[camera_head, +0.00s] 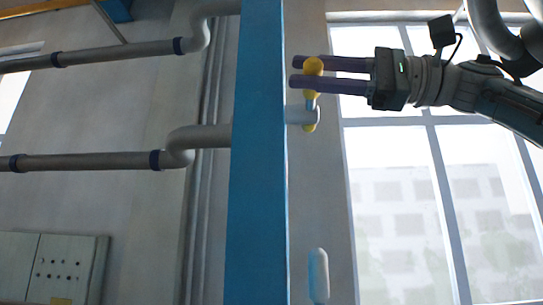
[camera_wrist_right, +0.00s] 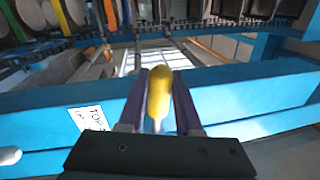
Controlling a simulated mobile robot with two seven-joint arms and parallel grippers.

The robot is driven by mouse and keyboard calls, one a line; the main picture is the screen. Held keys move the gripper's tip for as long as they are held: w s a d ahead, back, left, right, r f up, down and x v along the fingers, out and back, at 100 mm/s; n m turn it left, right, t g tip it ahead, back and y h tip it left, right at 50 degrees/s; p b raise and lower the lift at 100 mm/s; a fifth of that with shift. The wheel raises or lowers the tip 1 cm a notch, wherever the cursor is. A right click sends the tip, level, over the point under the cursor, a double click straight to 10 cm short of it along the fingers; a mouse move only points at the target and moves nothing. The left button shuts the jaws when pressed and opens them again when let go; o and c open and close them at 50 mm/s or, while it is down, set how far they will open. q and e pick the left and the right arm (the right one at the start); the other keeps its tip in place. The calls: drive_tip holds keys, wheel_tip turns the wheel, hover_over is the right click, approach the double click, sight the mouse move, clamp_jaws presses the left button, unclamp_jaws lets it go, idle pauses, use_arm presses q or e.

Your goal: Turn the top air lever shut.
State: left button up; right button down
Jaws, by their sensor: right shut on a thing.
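The top air lever (camera_head: 312,67) has a yellow handle and sits on the right side of the blue column (camera_head: 258,150). Its yellow part stands upright above a pale hub (camera_head: 300,115), with a short yellow end below. My right gripper (camera_head: 300,73) comes in from the right, with its two purple fingers around the yellow handle, shut on it. My left gripper is not in view.
A second pale lever or handle (camera_head: 318,275) is lower on the column's right side. Grey pipes (camera_head: 90,163) run to the column from the left. A grey control box (camera_head: 60,268) is at lower left. Windows (camera_head: 440,200) fill the right background.

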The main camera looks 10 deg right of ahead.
drive_tip(key=shift+s+f+n+b, duration=0.1)
drive_tip(key=shift+f+n+b, duration=0.45)
drive_tip(key=shift+n, duration=0.55)
drive_tip(key=shift+f, duration=0.15)
drive_tip(key=c, duration=0.6)
unclamp_jaws()
drive_tip(key=v, duration=1)
drive_tip(key=shift+p, duration=0.3)
